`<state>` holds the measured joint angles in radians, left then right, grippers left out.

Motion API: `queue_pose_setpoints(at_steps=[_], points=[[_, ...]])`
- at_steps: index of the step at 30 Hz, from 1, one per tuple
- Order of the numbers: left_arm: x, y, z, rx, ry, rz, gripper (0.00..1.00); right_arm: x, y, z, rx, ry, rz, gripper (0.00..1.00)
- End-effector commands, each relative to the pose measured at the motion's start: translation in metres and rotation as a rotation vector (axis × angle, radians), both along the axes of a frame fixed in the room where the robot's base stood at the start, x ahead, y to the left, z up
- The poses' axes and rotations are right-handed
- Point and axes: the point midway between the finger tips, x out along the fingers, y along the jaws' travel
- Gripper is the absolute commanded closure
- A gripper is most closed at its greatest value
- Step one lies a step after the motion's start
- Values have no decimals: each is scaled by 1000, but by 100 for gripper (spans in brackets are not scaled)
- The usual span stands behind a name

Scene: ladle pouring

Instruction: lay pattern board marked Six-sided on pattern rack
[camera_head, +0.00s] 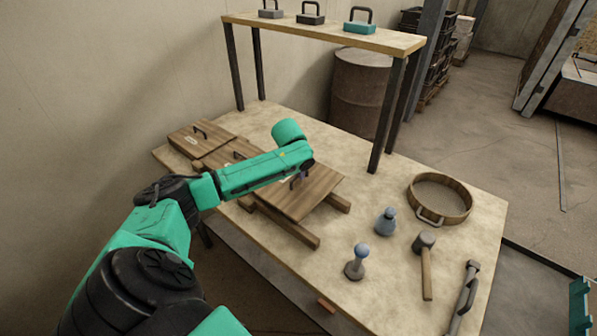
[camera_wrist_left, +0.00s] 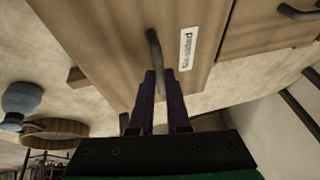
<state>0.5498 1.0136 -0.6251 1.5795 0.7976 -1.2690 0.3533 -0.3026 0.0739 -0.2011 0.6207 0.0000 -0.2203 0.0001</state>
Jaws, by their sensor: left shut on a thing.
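The Six-sided pattern board (camera_head: 318,190) is a flat wooden board with a dark handle and a white label, seen upside down in the wrist view (camera_wrist_left: 100,45). My left gripper (camera_head: 297,181) is shut on its handle; the fingers also show around the handle in the wrist view (camera_wrist_left: 160,98). The board is over the pattern rack's wooden rails (camera_head: 300,236), whose ends stick out past it. I cannot tell if it rests on them or hovers just above. My left forearm hides part of the board and rack. My right gripper is not in view.
Other handled boards (camera_head: 190,143) lie at the table's back left. A round wooden ring (camera_head: 440,198), blue-grey knob tool (camera_head: 385,221), ball-topped tool (camera_head: 356,262), mallet (camera_head: 426,270) and dark metal tool (camera_head: 464,295) occupy the right side. A raised shelf (camera_head: 320,32) holds handled blocks.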

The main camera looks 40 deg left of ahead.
Motion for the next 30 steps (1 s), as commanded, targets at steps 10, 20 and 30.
queue_pose_setpoints(at_steps=[10, 20, 30], points=[[1, 0, -8, 0, -3, -1, 100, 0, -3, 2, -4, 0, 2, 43], [0, 0, -10, -1, 1, -1, 55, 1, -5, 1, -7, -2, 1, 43], [-3, -1, 11, 1, -1, -1, 55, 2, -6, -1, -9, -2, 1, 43]])
